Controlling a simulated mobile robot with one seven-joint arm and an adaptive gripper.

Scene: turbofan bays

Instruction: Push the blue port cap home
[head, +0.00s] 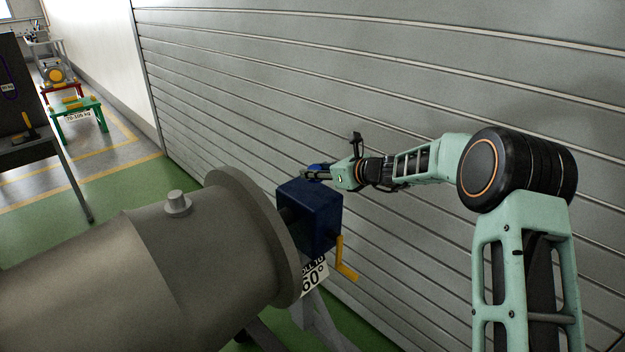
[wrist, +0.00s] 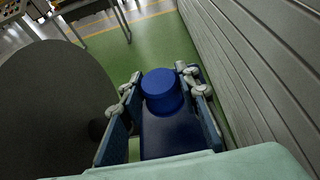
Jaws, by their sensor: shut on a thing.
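The blue port cap (wrist: 163,88) is a round bright blue plug. In the wrist view it sits between the two fingertips of my gripper (wrist: 160,94). In the head view my gripper (head: 312,173) is at the top of a dark blue box (head: 318,212), shut on the cap, and only a bit of blue cap (head: 319,167) shows there. The dark blue box also fills the space below the cap in the wrist view (wrist: 165,138). The cap's lower end and any port under it are hidden, so I cannot tell how deep it sits.
The box is at the end flange (head: 262,225) of a large grey cylinder (head: 100,270). A yellow crank (head: 344,262) hangs on the box's right side, near a "60°" sign (head: 314,280). A ribbed grey shutter wall (head: 400,80) is close behind my arm. Green floor lies beyond.

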